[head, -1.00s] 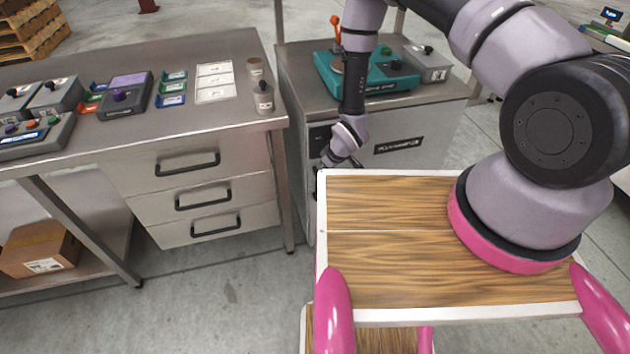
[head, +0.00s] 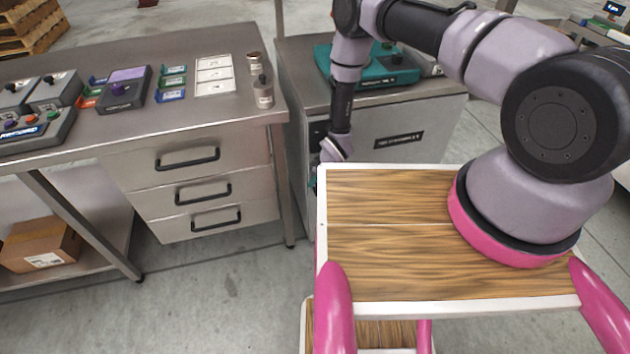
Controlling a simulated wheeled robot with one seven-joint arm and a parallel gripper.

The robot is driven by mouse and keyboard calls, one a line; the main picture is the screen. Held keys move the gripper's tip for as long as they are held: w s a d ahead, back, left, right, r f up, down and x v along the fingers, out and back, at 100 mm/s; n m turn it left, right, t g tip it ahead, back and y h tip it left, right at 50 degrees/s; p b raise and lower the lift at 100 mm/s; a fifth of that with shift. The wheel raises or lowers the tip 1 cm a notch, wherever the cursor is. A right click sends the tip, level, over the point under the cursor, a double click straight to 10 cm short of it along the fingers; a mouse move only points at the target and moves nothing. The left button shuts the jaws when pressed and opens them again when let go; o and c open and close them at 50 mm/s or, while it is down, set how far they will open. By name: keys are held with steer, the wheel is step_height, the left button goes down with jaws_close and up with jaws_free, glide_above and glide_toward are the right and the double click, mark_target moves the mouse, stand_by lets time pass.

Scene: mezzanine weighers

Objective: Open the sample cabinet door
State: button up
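The sample cabinet appears to be the grey metal cabinet (head: 445,125) behind my wooden top, with a dark label plate on its front. A dark patch, perhaps a latch or handle, shows at the front's left side beside my forearm. My arm reaches down in front of that left part of the front. My gripper (head: 317,182) is at the far left corner of my wooden top, low against the cabinet's left side. Only a sliver of it shows; the fingers are hidden, so I cannot tell whether they touch anything. The door shows no visible gap.
A teal device (head: 375,68) stands on the cabinet. To the left is a steel bench (head: 215,115) with three closed drawers, control boxes, coloured cases and a small bottle (head: 263,92). A cardboard box (head: 40,245) lies on its lower shelf. Floor (head: 220,290) before the bench is clear.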

jaws_close()
stand_by(1.2)
